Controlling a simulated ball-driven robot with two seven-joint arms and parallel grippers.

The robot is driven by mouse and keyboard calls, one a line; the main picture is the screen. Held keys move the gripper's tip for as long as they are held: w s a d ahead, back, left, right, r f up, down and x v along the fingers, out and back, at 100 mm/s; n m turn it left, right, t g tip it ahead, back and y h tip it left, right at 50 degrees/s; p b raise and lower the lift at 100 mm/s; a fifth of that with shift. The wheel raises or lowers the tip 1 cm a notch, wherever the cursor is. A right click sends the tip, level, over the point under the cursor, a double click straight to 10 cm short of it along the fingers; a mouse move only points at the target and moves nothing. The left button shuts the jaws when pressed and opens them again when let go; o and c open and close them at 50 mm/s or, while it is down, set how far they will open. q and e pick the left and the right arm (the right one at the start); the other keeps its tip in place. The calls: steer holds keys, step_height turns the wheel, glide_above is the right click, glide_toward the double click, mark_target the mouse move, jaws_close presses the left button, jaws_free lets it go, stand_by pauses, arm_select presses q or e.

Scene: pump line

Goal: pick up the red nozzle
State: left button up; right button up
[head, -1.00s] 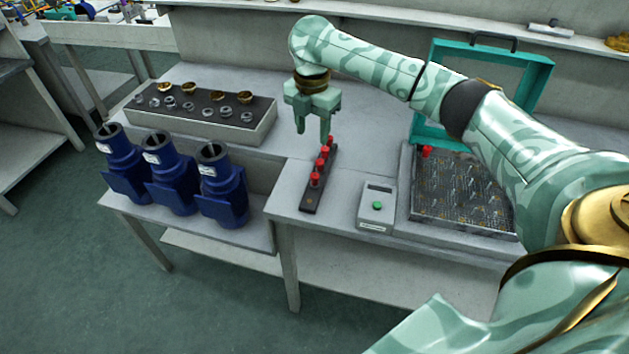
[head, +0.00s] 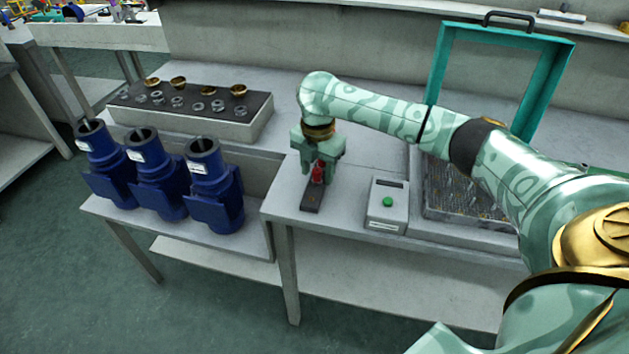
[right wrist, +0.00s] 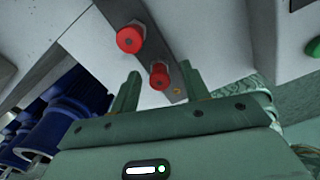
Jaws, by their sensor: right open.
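A dark narrow rack (head: 311,199) stands on the bench and holds red nozzles upright. In the head view a red nozzle (head: 318,172) shows under my right gripper (head: 319,166), which hides most of the rack. In the right wrist view one red nozzle (right wrist: 159,76) lies between the two spread fingertips of the right gripper (right wrist: 160,73). A second red nozzle (right wrist: 130,38) stands further along the rack, beyond the fingers. The right gripper is open; I see no clear contact. My left gripper is not in view.
A grey box with a green button (head: 387,202) stands close right of the rack. Blue pump bodies (head: 213,185) stand on a lower shelf at left. A tray of rings and brass parts (head: 190,124) lies behind. A teal-lidded case (head: 440,80) is at right.

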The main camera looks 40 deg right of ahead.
steer(key=shift+w+f, duration=0.1)
steer(key=shift+f, duration=0.6)
steer(key=shift+r, duration=0.2)
jaws_close()
